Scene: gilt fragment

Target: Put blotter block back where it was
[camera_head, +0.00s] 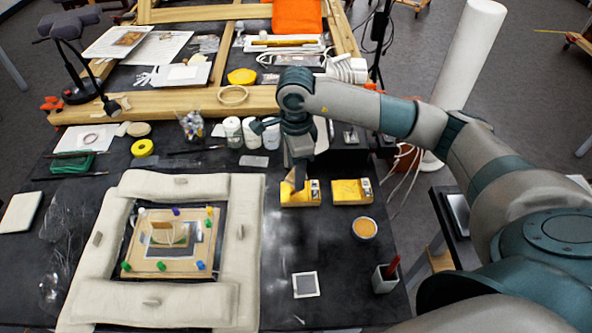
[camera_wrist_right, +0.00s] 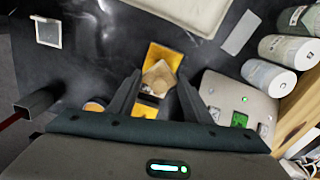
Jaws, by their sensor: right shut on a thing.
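My right gripper (camera_head: 299,176) points down over the left one of two yellow holders (camera_head: 301,200). In the right wrist view the right gripper (camera_wrist_right: 159,80) is shut on a tan block, which I take to be the blotter block (camera_wrist_right: 158,76). The block is between the fingers, over the yellow holder (camera_wrist_right: 164,54); I cannot tell whether it touches the holder. In the head view the block is mostly hidden by the gripper. A second yellow holder (camera_head: 351,192) stands just to the right. My left gripper is not in view.
A padded cream frame (camera_head: 248,240) surrounds a wooden board with coloured pins on the left. An orange-filled round dish (camera_head: 364,228), a small white-edged square (camera_head: 306,284) and a dark cup (camera_head: 384,279) stand nearer. White jars (camera_head: 233,131) stand behind. The dark tabletop between is free.

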